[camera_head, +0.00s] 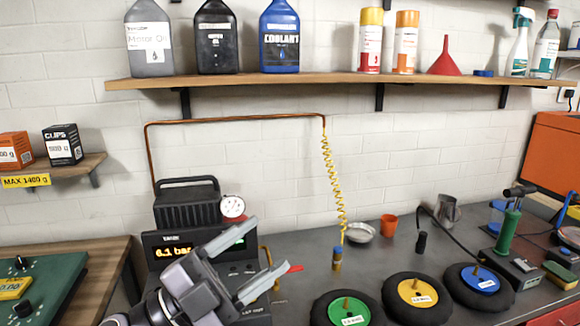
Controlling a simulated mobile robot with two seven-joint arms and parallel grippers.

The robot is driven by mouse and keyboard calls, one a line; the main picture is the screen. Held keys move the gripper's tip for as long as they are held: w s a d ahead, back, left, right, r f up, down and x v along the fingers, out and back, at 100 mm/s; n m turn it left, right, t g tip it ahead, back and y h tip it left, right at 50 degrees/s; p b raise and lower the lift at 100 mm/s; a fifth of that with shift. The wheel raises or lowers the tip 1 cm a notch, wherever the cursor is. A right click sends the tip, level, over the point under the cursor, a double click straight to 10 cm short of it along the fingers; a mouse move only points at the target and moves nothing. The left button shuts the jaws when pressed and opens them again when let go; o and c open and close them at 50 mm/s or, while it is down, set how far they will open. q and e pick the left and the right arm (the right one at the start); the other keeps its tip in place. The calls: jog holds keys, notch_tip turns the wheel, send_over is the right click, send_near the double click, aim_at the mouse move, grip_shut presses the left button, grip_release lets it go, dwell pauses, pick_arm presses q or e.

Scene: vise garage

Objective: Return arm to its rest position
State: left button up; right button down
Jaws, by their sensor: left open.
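My left gripper (252,262) is at the lower middle of the head view, in front of a dark compressor unit (186,207) with an amber display. Its two grey fingers are spread apart, with nothing held between them. They partly cover the front panel of the unit. My right gripper does not show in this view.
Three wheels with a green (347,311), a yellow (417,292) and a blue (480,278) hub lie on the grey workbench. A yellow coiled hose (333,180) hangs above the bench. A wooden shelf (330,80) holds bottles and cans. A green tool (509,230) stands right.

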pick_arm(q)
jog(key=a+f+n+t+y, duration=0.6)
jog(key=a+f+n+y, duration=0.9)
jog(key=n+y, duration=0.45)
jog(key=s+a+f+n+g, duration=0.35)
jog(key=s+f+g, duration=0.95)
jog(key=s+f, duration=0.65)
jog(key=w+d+f+m+t+h+b, duration=0.1)
jog(key=w+d+f+t+b, duration=0.1)
jog(key=f+t, duration=0.4)
jog(key=shift+w+d+f+t+b, duration=0.35)
jog(key=shift+w+f+b, duration=0.65)
jog(key=shift+f, duration=1.15)
jog(key=shift+w+h, duration=0.2)
jog(key=shift+h, duration=0.05)
